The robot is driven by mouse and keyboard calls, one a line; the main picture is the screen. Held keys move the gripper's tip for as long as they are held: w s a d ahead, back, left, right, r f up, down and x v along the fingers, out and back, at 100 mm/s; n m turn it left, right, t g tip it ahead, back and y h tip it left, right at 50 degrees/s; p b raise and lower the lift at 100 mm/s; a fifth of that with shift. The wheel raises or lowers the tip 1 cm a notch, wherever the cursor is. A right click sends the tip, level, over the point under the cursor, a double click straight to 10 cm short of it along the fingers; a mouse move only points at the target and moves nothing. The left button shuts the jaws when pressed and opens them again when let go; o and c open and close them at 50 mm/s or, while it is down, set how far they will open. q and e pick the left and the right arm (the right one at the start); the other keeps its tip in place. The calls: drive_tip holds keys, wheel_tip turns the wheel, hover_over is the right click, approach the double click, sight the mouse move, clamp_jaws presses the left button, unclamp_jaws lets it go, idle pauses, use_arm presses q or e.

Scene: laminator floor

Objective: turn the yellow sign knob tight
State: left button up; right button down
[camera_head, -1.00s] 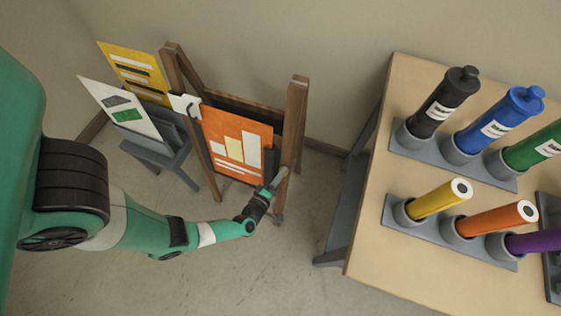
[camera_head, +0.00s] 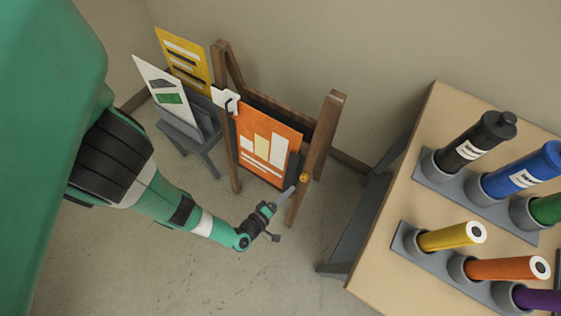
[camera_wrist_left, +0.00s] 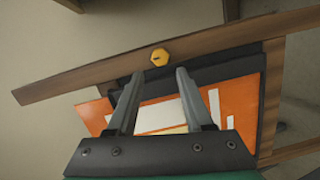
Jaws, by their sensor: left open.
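The yellow knob (camera_head: 304,178) sits on the right wooden leg of the easel (camera_head: 322,140), low beside the orange sign (camera_head: 265,145). In the left wrist view the knob (camera_wrist_left: 160,57) is a yellow, many-sided piece with a dark mark at its middle, on the wooden bar. My left gripper (camera_head: 292,190) is just left of and below the knob in the head view. In the left wrist view its two fingers (camera_wrist_left: 156,78) are apart and empty, and the knob shows just beyond the gap between their tips. My right gripper is not in view.
A grey stand (camera_head: 190,140) holds a white sign (camera_head: 160,88) and a yellow sign (camera_head: 186,62) left of the easel. A wooden table (camera_head: 380,265) with several coloured tubes in grey holders stands at right. Bare floor lies in front of the easel.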

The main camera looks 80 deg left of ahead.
use_arm(q)
drive_tip(key=shift+p+v, duration=0.3)
drive_tip(key=shift+v, duration=1.35)
